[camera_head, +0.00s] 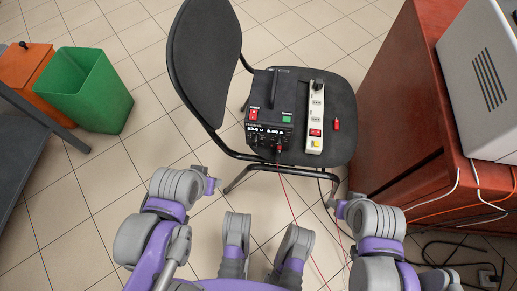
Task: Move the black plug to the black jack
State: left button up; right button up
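A black power supply (272,112) with a lit display stands on the seat of a black chair (343,100). Small jacks sit along its lower front edge. A red plug (278,149) is at that edge, with a thin red cable running down to the floor. Dark connectors there blend with the casing, so I cannot tell the black plug from the black jack. My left gripper (209,184) is left of the chair's front legs, and my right gripper (337,207) is below the seat's right front. Both are apart from the power supply; their fingers are too small to read.
A white power strip (316,118) lies right of the power supply, with a small red piece (336,125) beside it. A reddish wooden desk (405,100) bounds the right. A green bin (88,90) stands left. Cables (450,250) lie at lower right.

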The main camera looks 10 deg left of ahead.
aim_at(279, 151)
jog(key=k+j+z, duration=0.45)
jog(key=z, duration=0.25)
jog(key=k+j+z, duration=0.1)
jog(key=k+z, duration=0.25)
jog(key=k, duration=0.05)
